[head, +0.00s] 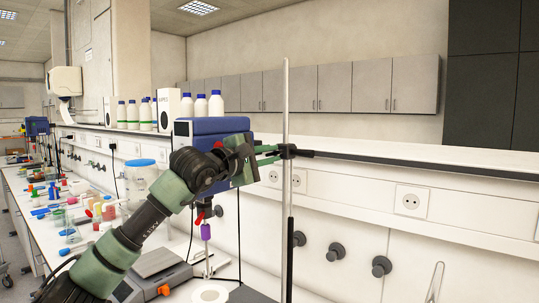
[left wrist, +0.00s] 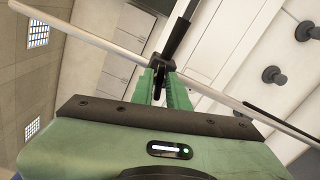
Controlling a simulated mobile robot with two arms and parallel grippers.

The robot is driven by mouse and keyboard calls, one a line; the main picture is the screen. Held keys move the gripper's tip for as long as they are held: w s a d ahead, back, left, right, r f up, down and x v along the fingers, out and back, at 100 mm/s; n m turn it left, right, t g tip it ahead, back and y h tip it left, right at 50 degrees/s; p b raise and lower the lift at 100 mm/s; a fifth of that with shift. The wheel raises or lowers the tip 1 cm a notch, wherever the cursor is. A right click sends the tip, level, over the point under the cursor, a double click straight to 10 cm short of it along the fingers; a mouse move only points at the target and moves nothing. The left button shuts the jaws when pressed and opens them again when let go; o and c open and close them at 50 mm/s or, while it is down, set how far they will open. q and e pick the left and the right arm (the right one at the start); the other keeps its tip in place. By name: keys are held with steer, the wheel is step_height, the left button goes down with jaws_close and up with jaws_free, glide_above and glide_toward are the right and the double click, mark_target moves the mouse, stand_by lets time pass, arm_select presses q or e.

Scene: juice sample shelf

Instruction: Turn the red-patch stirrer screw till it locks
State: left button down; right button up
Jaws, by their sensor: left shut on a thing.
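The blue stirrer (head: 208,126) stands behind my left arm, partly hidden by it. A small red part (head: 199,218) shows below it, above a purple piece (head: 206,231). A thin upright metal rod (head: 286,90) carries a black clamp (head: 288,151) with a dark bar reaching right. My left gripper (head: 272,154) points right, its green fingers at the clamp. In the left wrist view the fingers (left wrist: 166,86) are shut on a small dark piece, seemingly the screw (left wrist: 160,76), close beside the rod (left wrist: 90,28). The screw's turn angle cannot be told. My right gripper is out of view.
A long white shelf ledge (head: 430,165) runs along the wall behind, with blue-capped bottles (head: 216,104) on it. Wall sockets (head: 411,201) and black knobs (head: 381,266) are below. The left bench is crowded with coloured labware and a clear, blue-lidded container (head: 141,178).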

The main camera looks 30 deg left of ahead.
arm_select(q)
steer(key=shift+m, duration=1.6)
steer(key=c, duration=1.4)
jaws_free()
steer(key=shift+f, duration=0.1)
steer(key=shift+c, duration=0.2)
steer(key=shift+s+a+f, duration=0.1)
steer(key=shift+s+f, duration=0.05)
steer(key=shift+s, duration=0.25)
steer(key=s+b, duration=0.3)
steer(key=s, duration=0.4)
steer(key=shift+a, duration=0.25)
steer(key=shift+r, duration=0.25)
